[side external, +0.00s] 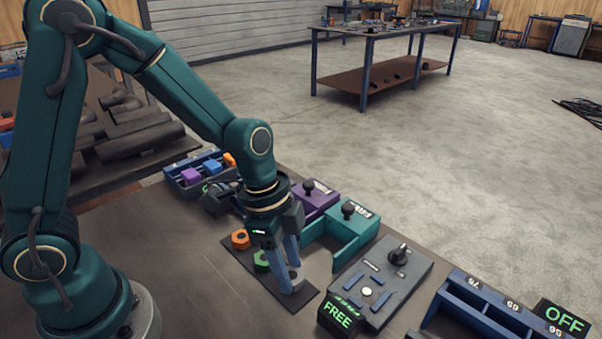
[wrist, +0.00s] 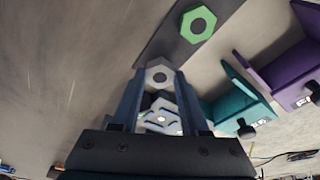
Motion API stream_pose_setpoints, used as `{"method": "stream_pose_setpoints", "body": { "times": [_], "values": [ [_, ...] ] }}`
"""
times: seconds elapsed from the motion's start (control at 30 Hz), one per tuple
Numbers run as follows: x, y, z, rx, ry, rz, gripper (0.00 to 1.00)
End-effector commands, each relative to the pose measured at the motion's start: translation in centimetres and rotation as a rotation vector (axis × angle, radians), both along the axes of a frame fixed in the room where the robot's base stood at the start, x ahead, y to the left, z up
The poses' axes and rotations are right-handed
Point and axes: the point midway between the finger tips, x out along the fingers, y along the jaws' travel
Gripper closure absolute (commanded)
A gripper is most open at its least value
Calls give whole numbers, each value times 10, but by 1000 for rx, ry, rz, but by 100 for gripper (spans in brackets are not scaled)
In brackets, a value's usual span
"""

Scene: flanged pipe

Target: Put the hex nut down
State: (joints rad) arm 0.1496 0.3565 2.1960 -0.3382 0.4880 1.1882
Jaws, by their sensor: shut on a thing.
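My gripper (side external: 291,284) points down over the near end of a dark mat (side external: 309,298). It is shut on a grey hex nut (side external: 294,275), partly hidden by the fingers. In the wrist view the grey nut (wrist: 158,72) sits between the fingertips, its hole facing the camera. The nut is at or just above the mat; I cannot tell whether it touches. A green hex nut (side external: 261,261) lies on the mat beside my gripper, and an orange nut (side external: 240,239) lies at its far end. The green nut (wrist: 198,25) also shows in the wrist view.
A teal holder (side external: 348,232) and a purple holder (side external: 316,199) stand behind the mat. A grey fixture plate (side external: 385,283) with blue bars and a FREE sign (side external: 338,318) stand to the right. A blue rack (side external: 482,305) is farther right. Bare table lies left of the mat.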

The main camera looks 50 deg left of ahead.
Motion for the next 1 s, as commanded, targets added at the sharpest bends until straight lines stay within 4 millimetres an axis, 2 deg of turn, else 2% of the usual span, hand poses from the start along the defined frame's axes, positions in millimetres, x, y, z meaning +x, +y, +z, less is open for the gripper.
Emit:
{"method": "stream_pose_setpoints", "body": {
  "times": [0.13, 0.53, 0.57, 0.6, 0.63, 1.0],
  "values": [
    [-1, 0, -14, 1, 3, 0, 96],
    [0, 0, -18, 0, 0, -1, 96],
    [0, 0, -18, -1, -1, -1, 44],
    [0, 0, -18, 0, -2, -1, 29],
    [0, 0, -18, 0, -2, -1, 26],
    [1, 0, -14, -1, -3, -2, 26]
  ]
}}
